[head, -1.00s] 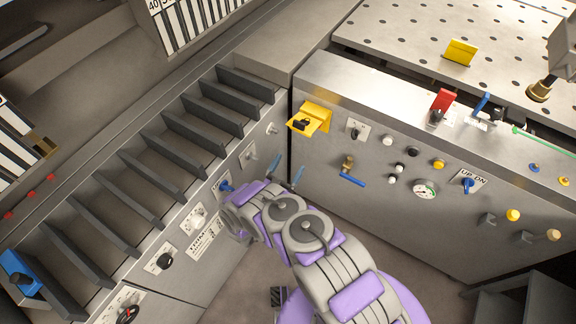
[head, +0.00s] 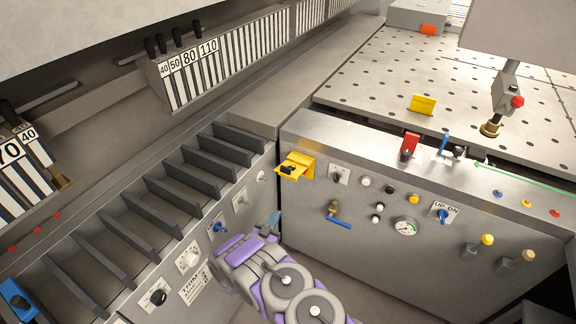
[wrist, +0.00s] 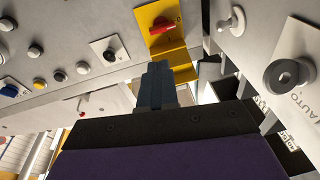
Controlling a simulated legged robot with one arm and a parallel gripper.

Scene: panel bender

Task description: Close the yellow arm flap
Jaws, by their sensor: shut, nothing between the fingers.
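The yellow flap (head: 295,167) sticks out from the upper left corner of the front control panel, with a dark knob by it. In the wrist view, a yellow plate with a red knob and a yellow ledge (wrist: 178,58) shows just beyond my fingertips. My gripper (head: 274,219) is shut and empty, below and slightly left of the flap in the head view. It also shows in the wrist view (wrist: 158,72), pointing toward the yellow ledge. I cannot tell whether it touches the ledge.
The panel beside the flap carries a black knob (head: 339,174), several buttons, a gauge (head: 405,226) and a blue-handled valve (head: 338,218). A slatted side unit (head: 168,196) stands to the left. Another yellow tab (head: 422,103) stands on the perforated table (head: 370,85).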

